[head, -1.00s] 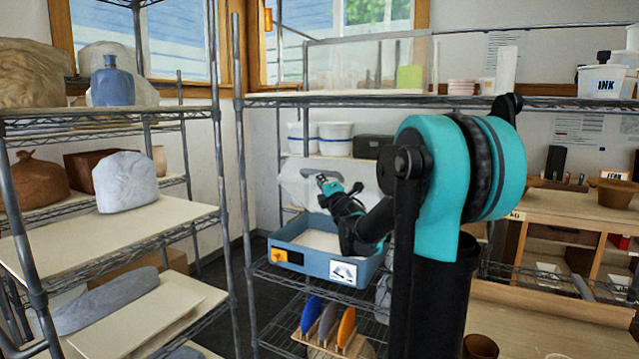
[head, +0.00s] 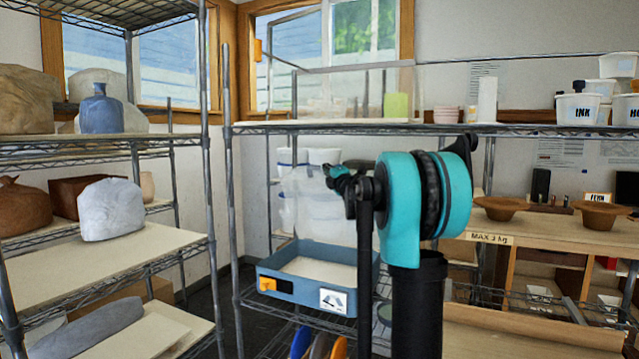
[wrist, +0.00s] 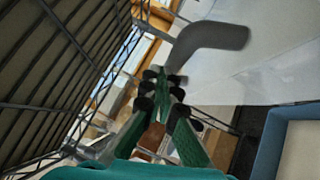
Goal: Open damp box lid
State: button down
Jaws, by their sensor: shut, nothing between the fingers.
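The damp box is a blue tray (head: 345,301) with an orange latch and a white gauge label on its front, on the lower wire shelf. Its clear lid (head: 305,210) stands raised at the back, and the tray's top is uncovered, showing a pale inside. In the wrist view the lid (wrist: 275,75) fills the upper right, with a dark grey handle (wrist: 212,40). The blue rim (wrist: 262,140) shows at lower right. My gripper (head: 333,171) is in front of the lid's upper part. In the wrist view its fingers (wrist: 165,82) are shut and empty, close to the handle's end; contact is unclear.
A wire shelf above (head: 400,128) carries a clear case. Coloured discs (head: 320,345) stand below the box. A wooden bench (head: 540,240) with bowls is at right.

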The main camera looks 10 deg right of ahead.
jog(key=shift+w+d+r, duration=0.35)
jog(key=shift+w+d, duration=0.15)
jog(key=shift+w, duration=0.15)
jog(key=shift+w+d+r, duration=0.35)
jog(key=shift+w+d, duration=0.1)
jog(key=shift+w, duration=0.15)
jog(key=shift+s+a, duration=0.1)
